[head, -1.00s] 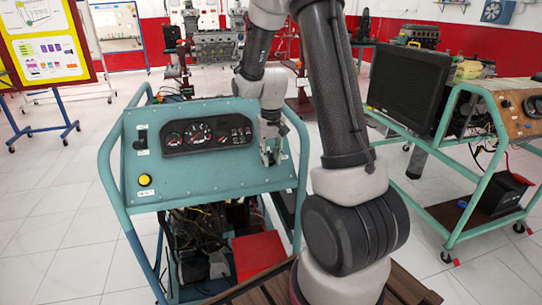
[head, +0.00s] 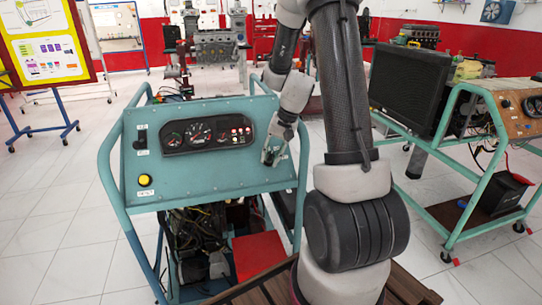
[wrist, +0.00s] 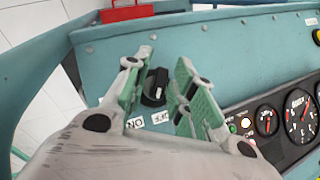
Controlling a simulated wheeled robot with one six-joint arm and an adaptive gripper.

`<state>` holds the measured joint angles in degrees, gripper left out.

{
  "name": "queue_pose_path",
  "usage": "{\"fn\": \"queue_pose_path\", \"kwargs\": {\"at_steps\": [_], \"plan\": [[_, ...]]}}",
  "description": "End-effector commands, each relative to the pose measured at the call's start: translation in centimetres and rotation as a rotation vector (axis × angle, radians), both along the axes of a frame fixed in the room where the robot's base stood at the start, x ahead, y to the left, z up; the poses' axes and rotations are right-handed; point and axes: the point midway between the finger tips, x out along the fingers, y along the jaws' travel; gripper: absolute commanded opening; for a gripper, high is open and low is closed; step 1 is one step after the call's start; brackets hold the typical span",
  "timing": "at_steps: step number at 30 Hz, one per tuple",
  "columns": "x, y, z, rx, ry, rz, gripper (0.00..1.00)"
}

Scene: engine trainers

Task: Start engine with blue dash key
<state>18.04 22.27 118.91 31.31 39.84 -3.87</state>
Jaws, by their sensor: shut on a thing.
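The blue-green dash panel (head: 205,178) stands on a tubular frame, left of centre in the head view. In the head view my gripper (head: 269,155) is at the panel's right side and hides the key. The gauge cluster (head: 207,134) shows red lights on its right part.
A yellow button (head: 145,180) is at the panel's lower left. A red box (head: 257,252) sits low in the frame. A second teal stand (head: 483,185) with a dark radiator (head: 407,85) is to the right. White floor lies between the stands.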

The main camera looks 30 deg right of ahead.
Motion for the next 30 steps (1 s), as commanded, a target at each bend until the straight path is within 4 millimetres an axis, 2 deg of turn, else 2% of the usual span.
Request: {"fn": "queue_pose_path", "kwargs": {"at_steps": [17, 18, 30], "plan": [[-0.01, 0.02, 0.02, 0.025, -0.006, -0.028, 0.01], [-0.01, 0.02, 0.02, 0.025, -0.006, -0.028, 0.32], [-0.05, -0.19, 0.55, 0.023, -0.008, -0.027, 0.32]]}}
